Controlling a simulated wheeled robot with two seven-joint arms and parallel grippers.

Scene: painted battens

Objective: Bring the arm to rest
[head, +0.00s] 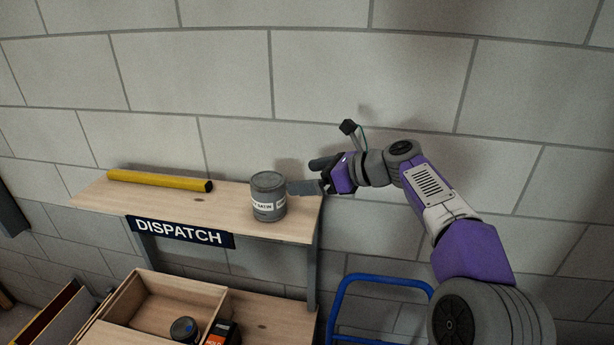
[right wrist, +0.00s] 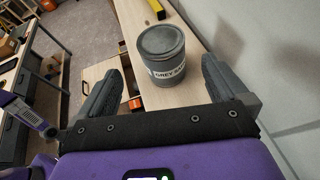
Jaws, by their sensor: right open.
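My right arm (head: 480,255) reaches in from the right in the head view, above the right end of the dispatch shelf. Its right gripper (head: 302,176) points left, level with a grey paint tin. In the right wrist view the right gripper (right wrist: 160,85) is open, one finger on each side. The grey tin (head: 268,197) stands upright on the shelf. In the right wrist view the tin (right wrist: 162,55) sits ahead and between the fingers' lines, with gaps on both sides. My left gripper is not in view.
The wooden shelf (head: 225,211) bears a DISPATCH sign (head: 180,231) and a yellow batten (head: 160,181). A blue tubular frame (head: 375,280) stands under my arm. A block wall is behind.

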